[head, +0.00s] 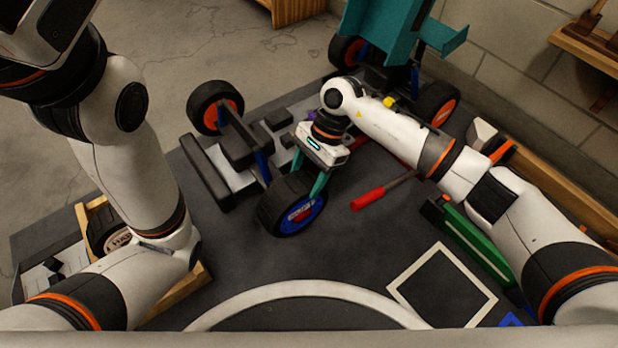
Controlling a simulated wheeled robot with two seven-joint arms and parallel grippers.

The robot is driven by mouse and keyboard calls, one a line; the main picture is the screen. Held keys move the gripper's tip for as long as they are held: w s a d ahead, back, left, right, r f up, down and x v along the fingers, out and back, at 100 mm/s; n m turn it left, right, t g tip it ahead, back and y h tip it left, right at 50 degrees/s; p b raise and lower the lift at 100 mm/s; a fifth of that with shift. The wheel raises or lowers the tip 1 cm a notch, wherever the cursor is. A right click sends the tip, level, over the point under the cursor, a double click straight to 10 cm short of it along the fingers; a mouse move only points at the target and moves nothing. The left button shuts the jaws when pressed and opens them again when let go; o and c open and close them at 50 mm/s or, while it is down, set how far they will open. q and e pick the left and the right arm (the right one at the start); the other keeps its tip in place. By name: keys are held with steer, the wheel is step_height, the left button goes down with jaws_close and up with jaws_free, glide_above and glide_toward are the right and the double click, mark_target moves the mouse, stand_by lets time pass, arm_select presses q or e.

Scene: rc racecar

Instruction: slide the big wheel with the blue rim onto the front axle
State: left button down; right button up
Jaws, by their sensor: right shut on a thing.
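The big wheel with the blue rim (300,214) is a black tyre held upright at the near side of the car's front end. My right gripper (293,188) reaches down from above, its teal fingers shut on this wheel. The racecar (238,140) lies across the mat with its front end at the left. A wheel with an orange rim (215,107) is on the far side of the front. The near end of the front axle is hidden by the tyre, so I cannot tell whether the wheel is around it. My left gripper is out of view; only its arm shows.
A teal rear wing (385,32) and orange-rimmed rear wheels (437,103) are at the back. A red-handled screwdriver (370,194) lies right of the wheel. A green bar-shaped thing (474,243) is at right. A wooden tray (192,290) holds another wheel at left. The near mat is mostly clear.

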steer(key=shift+w+a+b, duration=0.5)
steer(key=shift+w+b, duration=0.15)
steer(key=o, duration=1.4)
steer(key=p+v, duration=0.8)
steer(key=v, duration=0.4)
steer(key=shift+d, duration=0.1)
